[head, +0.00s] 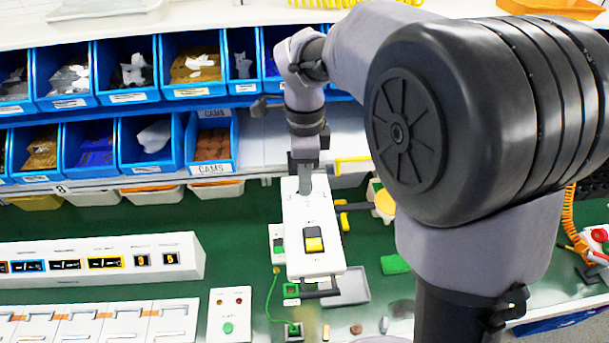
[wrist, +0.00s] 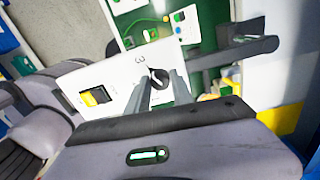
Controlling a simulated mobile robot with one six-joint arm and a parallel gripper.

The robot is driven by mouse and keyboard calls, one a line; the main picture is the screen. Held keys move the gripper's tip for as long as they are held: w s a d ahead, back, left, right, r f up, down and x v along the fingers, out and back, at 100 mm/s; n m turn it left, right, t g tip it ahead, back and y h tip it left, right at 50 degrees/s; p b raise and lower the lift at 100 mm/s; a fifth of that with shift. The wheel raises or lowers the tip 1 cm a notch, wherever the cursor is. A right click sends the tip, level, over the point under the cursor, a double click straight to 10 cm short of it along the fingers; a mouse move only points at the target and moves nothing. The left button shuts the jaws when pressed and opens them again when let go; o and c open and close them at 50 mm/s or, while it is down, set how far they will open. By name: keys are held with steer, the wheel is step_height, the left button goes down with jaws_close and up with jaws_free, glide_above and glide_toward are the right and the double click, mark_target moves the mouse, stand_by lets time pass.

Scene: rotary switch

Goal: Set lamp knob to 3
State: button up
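The lamp knob (wrist: 158,78) is a small round black dial on a white switch panel (wrist: 75,75). A printed "3" shows beside it in the wrist view; I cannot read its setting for sure. My gripper (wrist: 163,80) has its two grey fingers apart, one on each side of the knob. I cannot tell whether they touch it. A yellow and black rocker switch (wrist: 97,96) sits on the same panel.
Blue bins (head: 190,68) line the shelf behind. A long white display box (head: 100,260) stands at left. A grey tray (head: 347,286) and a green block (head: 395,264) lie right of the panel. My arm covers the right side.

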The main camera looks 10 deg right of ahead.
steer(key=o, duration=0.4)
steer(key=shift+c, duration=0.2)
step_height(320, 180, up, 17)
steer(key=p, duration=0.4)
steer(key=shift+w+r+p, duration=0.2)
steer(key=shift+w+p, duration=0.1)
steer(key=shift+w, duration=0.05)
